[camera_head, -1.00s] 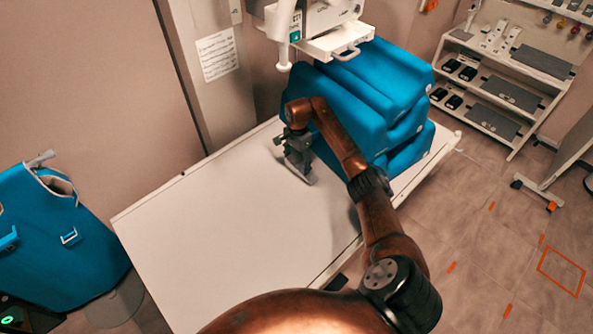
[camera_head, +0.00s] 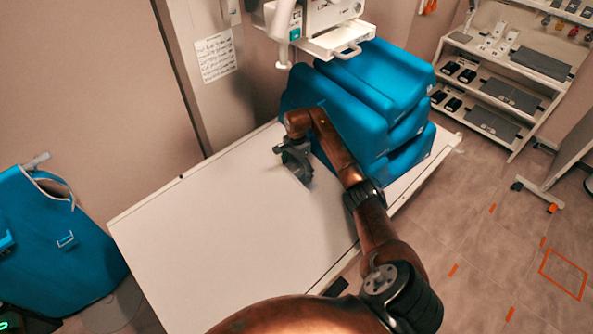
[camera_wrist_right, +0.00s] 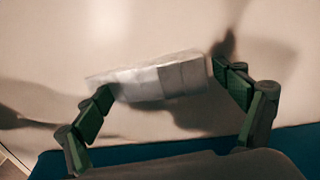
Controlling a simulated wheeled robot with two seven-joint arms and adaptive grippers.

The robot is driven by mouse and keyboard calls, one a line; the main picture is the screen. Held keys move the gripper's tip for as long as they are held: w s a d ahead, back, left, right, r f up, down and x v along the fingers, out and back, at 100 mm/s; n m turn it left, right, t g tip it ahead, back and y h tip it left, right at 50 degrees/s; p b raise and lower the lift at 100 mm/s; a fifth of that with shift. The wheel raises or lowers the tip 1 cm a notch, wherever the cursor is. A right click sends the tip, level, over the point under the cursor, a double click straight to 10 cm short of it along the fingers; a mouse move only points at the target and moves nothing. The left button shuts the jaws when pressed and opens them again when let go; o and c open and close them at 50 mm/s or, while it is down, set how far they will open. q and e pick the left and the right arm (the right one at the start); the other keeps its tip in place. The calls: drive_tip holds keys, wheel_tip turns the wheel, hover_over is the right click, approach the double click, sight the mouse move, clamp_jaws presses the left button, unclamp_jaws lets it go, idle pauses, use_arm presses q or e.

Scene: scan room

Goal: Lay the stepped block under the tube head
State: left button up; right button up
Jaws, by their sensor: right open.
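The stepped block (camera_wrist_right: 160,80) is a silvery metal bar with steps, lying on the white table top in the right wrist view. My right gripper (camera_wrist_right: 163,82) is open, with one green-padded finger near each end of the block; I cannot tell whether either finger touches it. In the head view my right gripper (camera_head: 296,160) is low over the table (camera_head: 215,235), just left of the blue cushions, and the block is hard to make out there. The tube head (camera_head: 325,25) is the white unit at the top, partly cut off. My left gripper is not in view.
Stacked blue cushions (camera_head: 375,100) stand on the table's far right, beside my right arm. A blue apron-like item (camera_head: 55,245) is at the left. White shelves (camera_head: 500,80) stand at the right. The left and near parts of the table are bare.

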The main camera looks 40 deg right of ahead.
sight(297, 172)
wheel_tip(297, 172, up, 12)
drive_tip(key=shift+r+b, duration=0.15)
drive_tip(key=shift+b, duration=0.25)
idle(0.3)
